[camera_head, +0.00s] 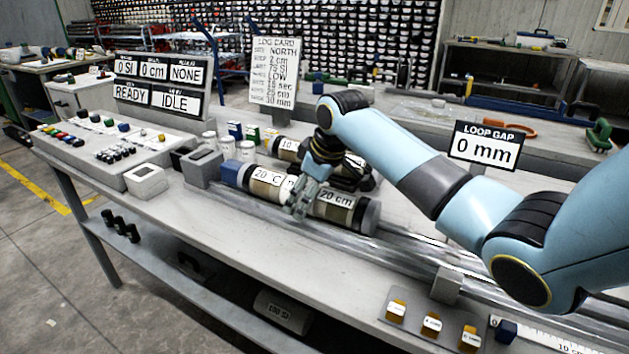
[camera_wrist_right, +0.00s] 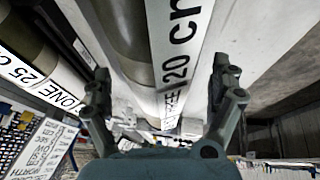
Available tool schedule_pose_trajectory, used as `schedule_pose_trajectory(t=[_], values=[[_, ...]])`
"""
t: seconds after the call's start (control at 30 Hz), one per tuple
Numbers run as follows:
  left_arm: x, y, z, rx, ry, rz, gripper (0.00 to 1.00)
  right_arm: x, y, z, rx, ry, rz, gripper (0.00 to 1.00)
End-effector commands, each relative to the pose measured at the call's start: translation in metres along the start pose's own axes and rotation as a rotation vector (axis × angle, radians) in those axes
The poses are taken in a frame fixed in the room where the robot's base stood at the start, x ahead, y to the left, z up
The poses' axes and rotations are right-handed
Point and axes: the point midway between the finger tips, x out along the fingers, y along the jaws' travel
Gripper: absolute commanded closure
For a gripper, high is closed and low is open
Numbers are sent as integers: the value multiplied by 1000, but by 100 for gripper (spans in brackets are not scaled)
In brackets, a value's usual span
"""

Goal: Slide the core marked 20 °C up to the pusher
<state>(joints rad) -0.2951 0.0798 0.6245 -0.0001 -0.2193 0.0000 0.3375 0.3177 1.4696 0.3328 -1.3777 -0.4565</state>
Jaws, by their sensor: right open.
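The core marked 20 °C (camera_head: 267,184) lies in the clear rail on the bench, with a blue end at left and a dark grey end at right. Its label also reads 20 cm. My right gripper (camera_head: 300,200) is over the middle of this core and hides part of it. In the right wrist view my gripper (camera_wrist_right: 161,72) is open, one finger on each side of the core's white label (camera_wrist_right: 180,45). I cannot tell whether the fingers touch it. Which part is the pusher is unclear; a grey block (camera_head: 201,167) stands by the blue end. My left gripper is out of view.
A second core (camera_head: 288,148) lies behind, partly hidden by my arm. A grey block (camera_head: 446,284) sits by the rail at right. Signs read READY, IDLE and LOOP GAP 0 mm (camera_head: 486,146).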

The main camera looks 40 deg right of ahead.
Motion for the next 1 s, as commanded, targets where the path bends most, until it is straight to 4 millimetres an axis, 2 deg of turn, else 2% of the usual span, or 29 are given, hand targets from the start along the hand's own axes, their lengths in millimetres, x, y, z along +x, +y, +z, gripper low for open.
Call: schedule_pose_trajectory(t=[0.2,0.5,1.0], values=[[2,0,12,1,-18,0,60,15,0,-1,0,1,1,7],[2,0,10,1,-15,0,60,16,0,-1,-1,1,1,7],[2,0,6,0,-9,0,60,16,0,0,0,1,2,72]])
